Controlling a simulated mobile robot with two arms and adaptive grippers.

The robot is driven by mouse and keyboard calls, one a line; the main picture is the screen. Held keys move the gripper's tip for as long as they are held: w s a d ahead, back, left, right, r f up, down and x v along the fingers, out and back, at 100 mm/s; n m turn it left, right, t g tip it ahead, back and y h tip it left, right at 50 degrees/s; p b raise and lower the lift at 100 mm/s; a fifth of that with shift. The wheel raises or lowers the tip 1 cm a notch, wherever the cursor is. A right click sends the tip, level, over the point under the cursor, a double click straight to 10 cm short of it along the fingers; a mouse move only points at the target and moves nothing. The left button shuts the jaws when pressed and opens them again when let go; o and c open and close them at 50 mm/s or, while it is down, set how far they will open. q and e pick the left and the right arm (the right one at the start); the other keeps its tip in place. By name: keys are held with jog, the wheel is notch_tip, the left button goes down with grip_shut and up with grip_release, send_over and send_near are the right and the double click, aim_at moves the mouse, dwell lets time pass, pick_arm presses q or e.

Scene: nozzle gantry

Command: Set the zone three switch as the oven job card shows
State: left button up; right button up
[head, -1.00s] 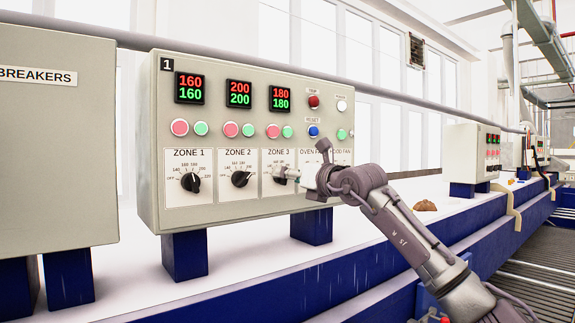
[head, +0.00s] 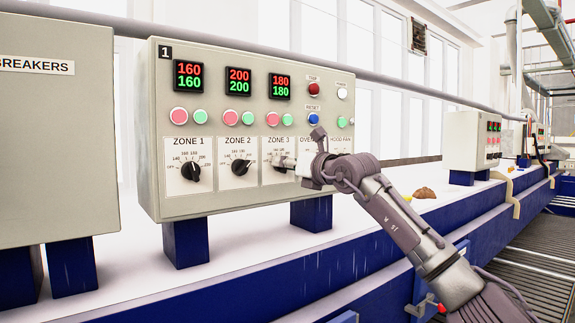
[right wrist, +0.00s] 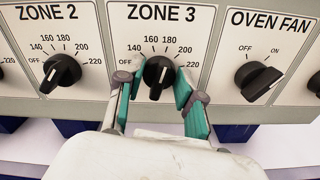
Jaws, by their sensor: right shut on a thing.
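The zone three switch is a black rotary knob (right wrist: 159,74) below the ZONE 3 label in the right wrist view. Its pointer is roughly upward, leaning slightly right near the 180 mark; the exact setting is hard to tell. My right gripper (right wrist: 155,84) has one teal-padded finger on each side of the knob and is shut on it. In the head view the right gripper (head: 285,163) reaches the ZONE 3 plate (head: 270,150) and hides most of the knob. The display above (head: 280,86) reads 180 over 180. No job card shows. My left gripper is not in view.
The ZONE 2 knob (right wrist: 61,71) and OVEN FAN knob (right wrist: 258,82) flank the fingers closely. Push buttons (head: 273,118) sit above on the panel (head: 220,204). A breaker box (head: 55,150) stands at left. A small brown object (head: 424,193) lies on the ledge.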

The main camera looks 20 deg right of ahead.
jog(key=shift+n, duration=0.3)
jog(key=shift+r+n+b, duration=0.1)
jog(key=shift+n+b, duration=0.3)
jog(key=shift+n, duration=2)
jog(key=o, duration=1.1)
jog(key=shift+o, duration=0.2)
jog(key=v, duration=1.2)
